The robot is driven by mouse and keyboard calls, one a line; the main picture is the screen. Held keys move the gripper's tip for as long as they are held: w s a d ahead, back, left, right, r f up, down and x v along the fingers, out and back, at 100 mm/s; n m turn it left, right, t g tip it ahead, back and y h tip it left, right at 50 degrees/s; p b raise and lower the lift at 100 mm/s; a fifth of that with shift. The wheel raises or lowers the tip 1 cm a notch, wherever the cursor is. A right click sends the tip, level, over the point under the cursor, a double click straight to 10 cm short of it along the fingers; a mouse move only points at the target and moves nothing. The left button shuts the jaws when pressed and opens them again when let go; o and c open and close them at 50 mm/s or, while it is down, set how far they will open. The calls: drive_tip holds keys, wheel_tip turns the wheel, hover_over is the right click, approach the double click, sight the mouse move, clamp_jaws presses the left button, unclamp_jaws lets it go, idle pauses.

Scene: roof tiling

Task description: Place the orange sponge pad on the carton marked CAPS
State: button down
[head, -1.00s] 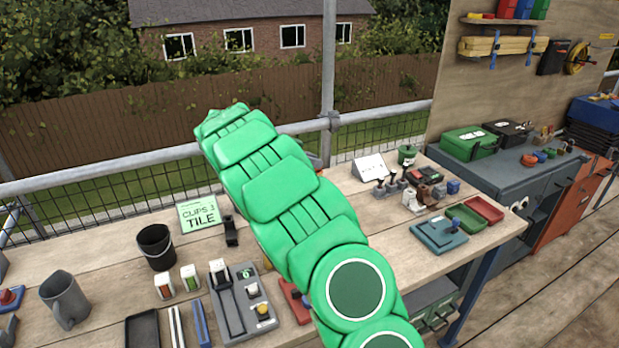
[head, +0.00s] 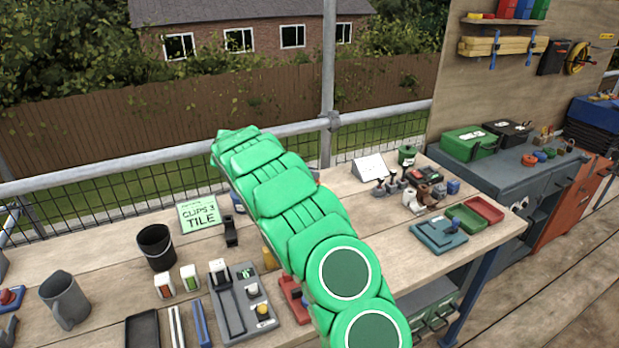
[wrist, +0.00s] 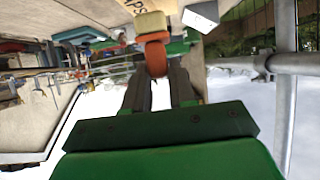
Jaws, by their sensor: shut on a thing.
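In the wrist view my gripper (wrist: 162,82) is shut on an orange-red, round-edged piece, seemingly the orange sponge pad (wrist: 156,57). A cream block (wrist: 151,25) shows right beyond the pad; I cannot tell whether they touch. A tan surface with the letters "PS" (wrist: 129,7), perhaps part of the carton marked CAPS, is cut off at the top edge. In the head view my green arm hides the gripper and the pad, and no carton marked CAPS can be made out.
The wooden bench holds a "CLIPS 3 TILE" card (head: 203,214), a black cup (head: 156,247), a grey mug (head: 64,300), a grey tool tray (head: 233,305) and a teal tray (head: 439,235). A metal rail (head: 120,174) runs behind. Bare wood shows at the bench's right.

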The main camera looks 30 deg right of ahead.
drive_tip(key=shift+f, duration=0.9)
drive_tip(key=shift+f, duration=0.1)
drive_tip(key=c, duration=0.9)
unclamp_jaws()
drive_tip(key=shift+c, duration=0.2)
drive_tip(key=shift+a+r, duration=0.15)
drive_tip(key=shift+r, duration=0.05)
drive_tip(key=v, duration=1.1)
drive_tip(key=shift+a, duration=0.35)
drive_tip(key=shift+o, duration=0.3)
drive_tip(key=shift+r, duration=0.15)
